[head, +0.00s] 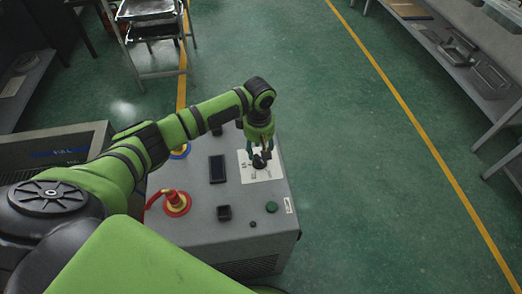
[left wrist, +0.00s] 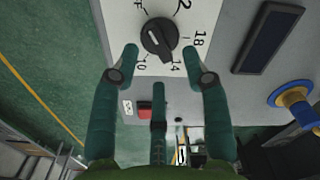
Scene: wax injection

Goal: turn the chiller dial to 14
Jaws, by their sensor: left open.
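The chiller dial (left wrist: 159,38) is a round black knob on a white scale plate (left wrist: 205,20). In the left wrist view its white mark points to the upper left, on the side of a cut-off letter F. The numbers 10, 14 and 18 show around it; 14 is at its lower right. My left gripper (left wrist: 161,56) is open, with its fingertips apart on either side of the dial's lower part. In the head view the left gripper (head: 260,148) points down over the dial (head: 260,163), partly hiding it. Contact cannot be told. My right gripper is out of view.
Open green floor lies right.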

